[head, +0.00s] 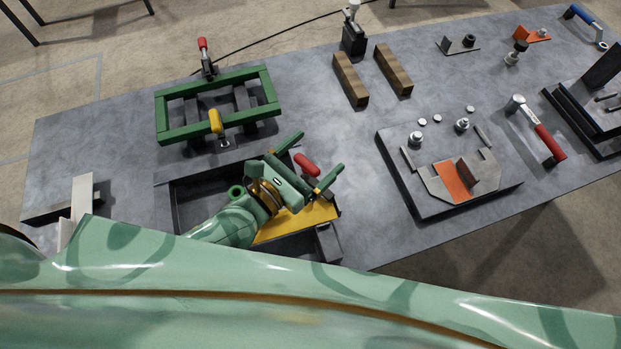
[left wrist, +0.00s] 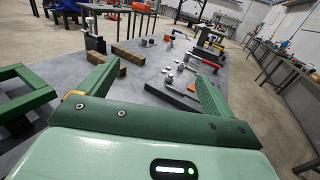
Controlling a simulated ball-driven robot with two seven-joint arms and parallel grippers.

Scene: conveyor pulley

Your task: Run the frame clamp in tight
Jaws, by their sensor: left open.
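A green rectangular frame (head: 262,92) lies on dark supports at the back left of the grey table. A clamp with an upright red handle (head: 203,50) stands at its far side. A clamp with a yellow handle (head: 216,121) stands at its near side. I cannot tell which is the frame clamp, or how tight either is. My left gripper (head: 318,152) is open and empty, apart from the frame, to its right and nearer me. Its two green fingers show spread in the left wrist view (left wrist: 152,62), where part of the frame (left wrist: 28,95) shows at left. My right gripper is not in view.
Below my left gripper is a dark tray (head: 178,205) with a yellow piece (head: 290,222) and a red-handled item (head: 307,165). Two wooden blocks (head: 350,80) lie behind. A fixture plate (head: 420,190) and a red-handled hammer (head: 548,140) lie right.

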